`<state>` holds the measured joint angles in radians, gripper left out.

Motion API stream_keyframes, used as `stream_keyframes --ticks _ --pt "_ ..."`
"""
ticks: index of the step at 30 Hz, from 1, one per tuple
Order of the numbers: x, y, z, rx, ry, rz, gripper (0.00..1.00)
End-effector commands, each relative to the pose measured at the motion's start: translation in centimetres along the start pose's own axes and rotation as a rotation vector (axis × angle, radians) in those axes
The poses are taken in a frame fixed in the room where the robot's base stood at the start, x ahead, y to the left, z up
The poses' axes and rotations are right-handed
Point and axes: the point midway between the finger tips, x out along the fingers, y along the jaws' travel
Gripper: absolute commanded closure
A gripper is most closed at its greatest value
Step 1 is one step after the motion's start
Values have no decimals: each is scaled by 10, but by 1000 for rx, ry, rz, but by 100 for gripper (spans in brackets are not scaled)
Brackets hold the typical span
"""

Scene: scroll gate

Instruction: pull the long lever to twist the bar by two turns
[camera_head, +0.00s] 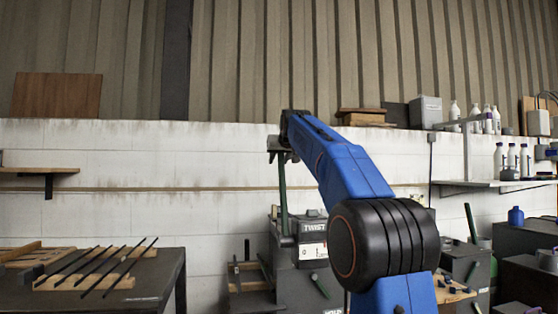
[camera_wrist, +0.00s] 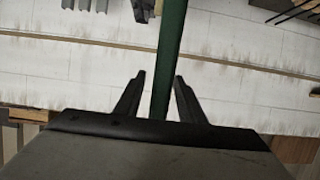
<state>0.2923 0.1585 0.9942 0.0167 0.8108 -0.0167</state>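The long green lever (camera_head: 282,195) stands nearly upright on the left side of the dark machine labelled TWIST (camera_head: 313,228). My gripper (camera_head: 281,153) is at the lever's upper end. In the wrist view the green lever (camera_wrist: 170,45) runs between the two dark fingers of my gripper (camera_wrist: 160,78). The fingers are apart, with a gap showing on each side of the lever. A white plate with a dark mark (camera_head: 312,252) sits under the TWIST label; its mark is too small to read surely. I cannot make out the bar being twisted.
A dark table (camera_head: 150,290) at the left carries several thin black rods (camera_head: 95,270) on wooden blocks. A shelf (camera_head: 490,184) with white bottles is at the right. A white block wall (camera_head: 130,155) stands behind. Other dark machines (camera_head: 525,245) stand at the right.

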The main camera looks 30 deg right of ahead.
Motion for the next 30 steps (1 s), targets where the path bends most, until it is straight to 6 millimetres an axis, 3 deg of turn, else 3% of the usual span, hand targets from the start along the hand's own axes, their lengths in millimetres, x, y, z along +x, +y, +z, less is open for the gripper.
stream_keyframes --ticks 7,11,12,23,30 --pt "0 0 0 0 0 0 66" --pt "0 0 0 0 0 0 98" --pt "0 0 0 0 0 0 100" --pt "-8 0 0 0 22 0 100" --pt "-33 0 2 0 97 0 100"
